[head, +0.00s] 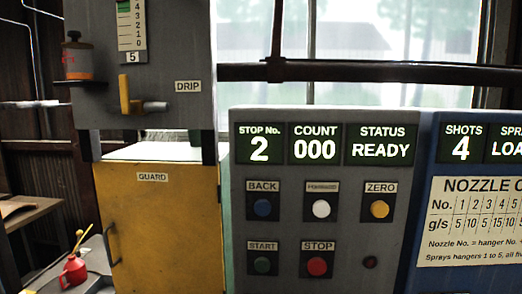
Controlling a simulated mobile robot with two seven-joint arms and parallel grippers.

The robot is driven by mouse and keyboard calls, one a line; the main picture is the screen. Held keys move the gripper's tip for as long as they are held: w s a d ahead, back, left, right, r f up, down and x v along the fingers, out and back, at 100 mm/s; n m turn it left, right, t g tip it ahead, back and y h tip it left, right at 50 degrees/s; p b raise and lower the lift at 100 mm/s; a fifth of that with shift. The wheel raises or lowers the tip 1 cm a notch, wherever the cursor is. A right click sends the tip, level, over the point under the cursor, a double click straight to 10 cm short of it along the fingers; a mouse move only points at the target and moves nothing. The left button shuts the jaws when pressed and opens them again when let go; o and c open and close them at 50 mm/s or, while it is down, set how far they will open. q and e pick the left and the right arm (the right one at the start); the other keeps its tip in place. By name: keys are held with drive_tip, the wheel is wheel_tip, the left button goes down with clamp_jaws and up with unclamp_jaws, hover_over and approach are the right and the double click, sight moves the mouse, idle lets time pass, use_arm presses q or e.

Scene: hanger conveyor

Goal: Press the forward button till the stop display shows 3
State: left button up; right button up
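The grey control panel (340,220) stands in the middle of the head view. Its stop display (259,149) shows 2. The white forward button (321,209) sits under a small, blurred label in the middle of the upper button row. It is between the blue BACK button (263,207) and the yellow ZERO button (380,209). Neither gripper is in the head view, and nothing covers the forward button.
The count display (315,150) reads 000 and the status display (381,151) reads READY. Below are a green START button (262,266) and a red STOP button (317,266). A yellow guard cabinet (160,225) stands left, a blue panel (430,150) right.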

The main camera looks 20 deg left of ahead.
use_arm(q)
drive_tip(key=shift+s+f, duration=0.1)
drive_tip(key=shift+s, duration=0.05)
drive_tip(key=shift+c, duration=0.3)
drive_tip(key=c, duration=0.7)
clamp_jaws()
drive_tip(key=shift+w, duration=0.2)
drive_tip(key=shift+s, duration=0.2)
drive_tip(key=shift+w, duration=0.1)
